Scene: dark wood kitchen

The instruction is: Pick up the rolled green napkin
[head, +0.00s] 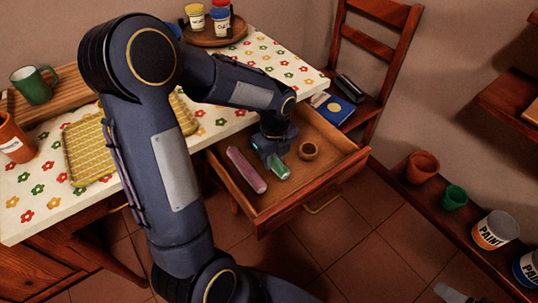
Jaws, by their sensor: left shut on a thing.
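The rolled green napkin (280,170) lies in the open wooden drawer (320,178), in the middle of it. My left gripper (274,158) reaches down into the drawer from above and is shut on the napkin's far end. The near end of the napkin sticks out towards the drawer front. Whether the napkin touches the drawer floor is hard to tell. The fingertips are small and partly hidden by my wrist. My right gripper does not show; only a piece of grey metal appears at the lower right edge.
A pink roll (246,170) lies left of the napkin, and a small wooden ring or cup (308,150) lies right of it, both in the drawer. The flowered table (40,212) holds a yellow woven tray (84,152) and a green mug (34,86). A chair (372,45) stands behind.

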